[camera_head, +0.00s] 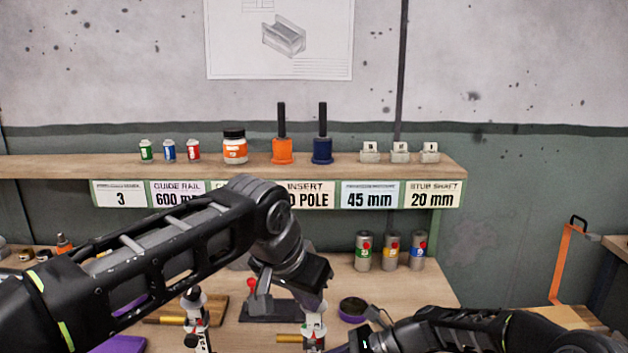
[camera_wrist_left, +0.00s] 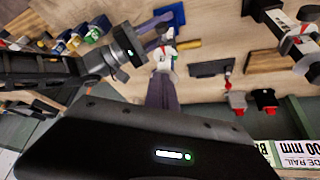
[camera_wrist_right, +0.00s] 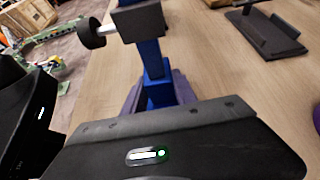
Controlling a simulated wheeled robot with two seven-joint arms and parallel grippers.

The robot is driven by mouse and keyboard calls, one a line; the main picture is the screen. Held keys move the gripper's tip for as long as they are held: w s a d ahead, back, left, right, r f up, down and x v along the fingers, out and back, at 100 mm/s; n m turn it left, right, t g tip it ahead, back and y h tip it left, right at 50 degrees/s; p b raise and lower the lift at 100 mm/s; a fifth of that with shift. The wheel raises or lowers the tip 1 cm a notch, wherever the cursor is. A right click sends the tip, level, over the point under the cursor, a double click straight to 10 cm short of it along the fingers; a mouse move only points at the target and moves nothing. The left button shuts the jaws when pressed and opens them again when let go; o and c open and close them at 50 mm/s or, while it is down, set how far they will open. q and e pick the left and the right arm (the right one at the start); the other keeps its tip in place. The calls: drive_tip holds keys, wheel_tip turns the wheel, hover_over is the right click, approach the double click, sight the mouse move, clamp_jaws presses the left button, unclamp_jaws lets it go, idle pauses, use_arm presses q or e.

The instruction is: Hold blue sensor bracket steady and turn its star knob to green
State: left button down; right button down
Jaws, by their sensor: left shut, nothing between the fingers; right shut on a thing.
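The blue sensor bracket (camera_wrist_right: 151,62) stands upright in the right wrist view with a dark block (camera_wrist_right: 138,18) at its top. A black round knob (camera_wrist_right: 90,33) sticks out to the left from that block on a pale shaft. I cannot make out its star shape or a green mark. My right gripper (camera_wrist_right: 156,92) is shut on the blue post below the block. My left gripper (camera_wrist_left: 163,80) is shut and empty, its purple fingers together, apart from the bracket. In the head view, my left arm reaches over the bench; the bracket is not visible there.
A white-and-red fixture (camera_head: 313,325) with a brass rod stands beneath my left wrist, and a similar one (camera_head: 194,308) is to its left. Several cans (camera_head: 391,250) stand at the bench's right rear. A shelf (camera_head: 350,174) spans the back. A purple round part (camera_head: 353,308) lies nearby.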

use_arm(q)
drive_tip(key=shift+w, duration=0.2)
idle(0.4)
drive_tip(key=shift+w+a, duration=0.15)
drive_tip(key=shift+a, duration=0.25)
drive_tip(key=shift+w+a, duration=0.15)
drive_tip(key=shift+a, duration=0.1)
idle(0.6)
drive_tip(key=shift+a, duration=0.15)
drive_tip(key=shift+s+a, duration=0.15)
drive_tip(key=shift+s, duration=0.1)
drive_tip(key=shift+r, duration=0.1)
drive_tip(key=shift+r, duration=2.9)
